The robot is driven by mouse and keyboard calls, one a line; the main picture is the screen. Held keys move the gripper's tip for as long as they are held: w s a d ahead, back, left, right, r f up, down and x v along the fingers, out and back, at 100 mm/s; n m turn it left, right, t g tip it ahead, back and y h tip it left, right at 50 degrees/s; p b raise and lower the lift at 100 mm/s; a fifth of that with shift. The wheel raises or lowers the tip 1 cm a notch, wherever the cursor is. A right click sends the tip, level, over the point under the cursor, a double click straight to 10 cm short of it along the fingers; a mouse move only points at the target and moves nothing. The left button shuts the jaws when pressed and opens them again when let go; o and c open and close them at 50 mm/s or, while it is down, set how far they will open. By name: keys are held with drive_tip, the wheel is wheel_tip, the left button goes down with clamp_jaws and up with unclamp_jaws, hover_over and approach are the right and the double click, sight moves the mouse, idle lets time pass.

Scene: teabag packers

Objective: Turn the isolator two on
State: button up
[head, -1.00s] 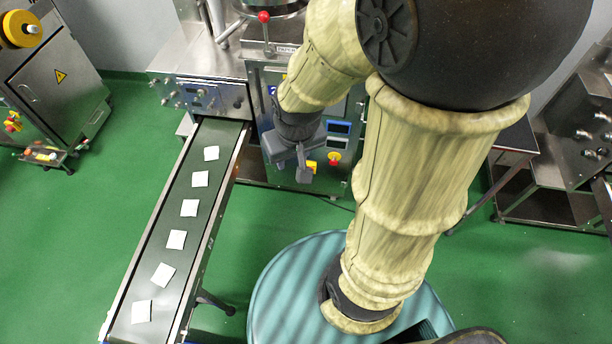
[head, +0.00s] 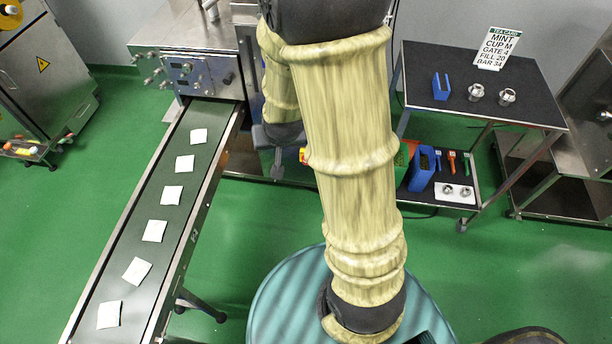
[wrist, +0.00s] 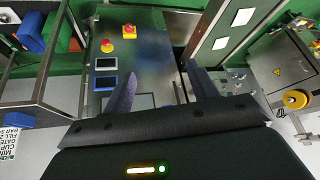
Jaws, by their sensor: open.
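The machine's front panel (wrist: 148,60) shows in the wrist view, with two red-and-yellow controls on it. One is a round red knob on yellow (wrist: 107,46); the other is a yellow block with red (wrist: 129,30) near the panel's far edge. No label is readable, so I cannot tell which, if either, is isolator two. My gripper (wrist: 162,92) is open and empty, its two dark fingers apart in front of the panel. In the head view my arm hides most of the panel; my gripper (head: 277,160) shows only partly beside a small orange-yellow piece (head: 303,155).
A conveyor (head: 205,215) with several white teabags runs along the left of the machine. A dark-topped table (head: 455,65) with a tea card (head: 497,47), a blue holder (head: 441,87) and metal cups stands right. A steel cabinet (head: 45,70) is far left. Green floor is open between.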

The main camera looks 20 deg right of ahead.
drive_tip(key=w+d+f+t+h+b, duration=0.3)
drive_tip(key=f+b, duration=1.1)
drive_tip(key=f, duration=0.3)
drive_tip(key=w+d+f+t+h+b, duration=0.3)
drive_tip(key=w+f+b, duration=0.1)
drive_tip(key=f+b, duration=1.1)
drive_tip(key=w+d+f+m+t+h+b, duration=0.1)
drive_tip(key=w+d+f+t+h+b, duration=0.2)
drive_tip(key=f+b, duration=1.2)
wheel_tip(320, 180, down, 6)
drive_tip(key=shift+w+d+f, duration=0.1)
drive_tip(key=shift+w+d, duration=0.25)
drive_tip(key=shift+w, duration=0.2)
drive_tip(key=b+x, duration=0.7)
drive_tip(key=x, duration=1)
drive_tip(key=shift+d+b, duration=0.25)
drive_tip(key=shift+b, duration=0.15)
drive_tip(key=shift+w, duration=0.1)
